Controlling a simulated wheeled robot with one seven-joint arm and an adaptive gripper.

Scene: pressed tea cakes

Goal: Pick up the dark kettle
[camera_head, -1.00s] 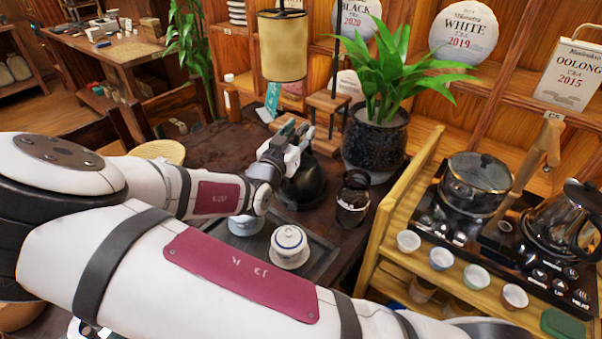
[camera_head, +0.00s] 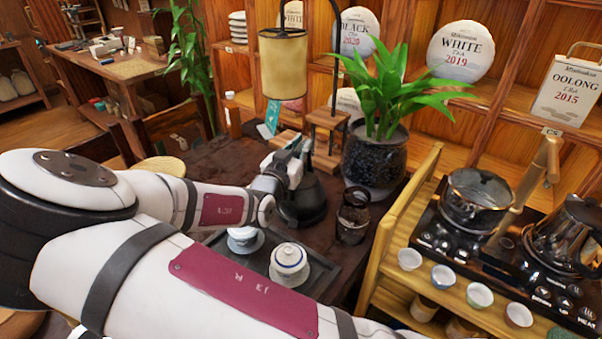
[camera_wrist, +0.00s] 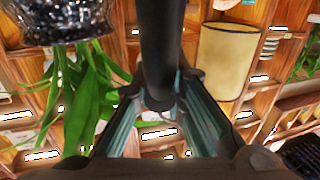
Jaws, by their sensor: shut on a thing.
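The dark kettle (camera_head: 304,203) is a round black vessel on the dark tea table, at the back right of the tray in the head view. I cannot tell whether its base touches the table. My gripper (camera_head: 292,160) is at its top, coming from the left. In the wrist view my gripper (camera_wrist: 160,100) has its two fingers on either side of a dark upright bar, the kettle's handle (camera_wrist: 161,45), and is shut on it. The fingers and my arm hide part of the kettle.
A dark glass jar (camera_head: 353,217) stands close right of the kettle, with a potted plant (camera_head: 374,155) behind it. A tray (camera_head: 325,275) in front holds a lidded white cup (camera_head: 289,262). A lamp (camera_head: 283,65) and small wooden stand (camera_head: 327,120) are behind. A wooden cart (camera_head: 385,250) is at the right.

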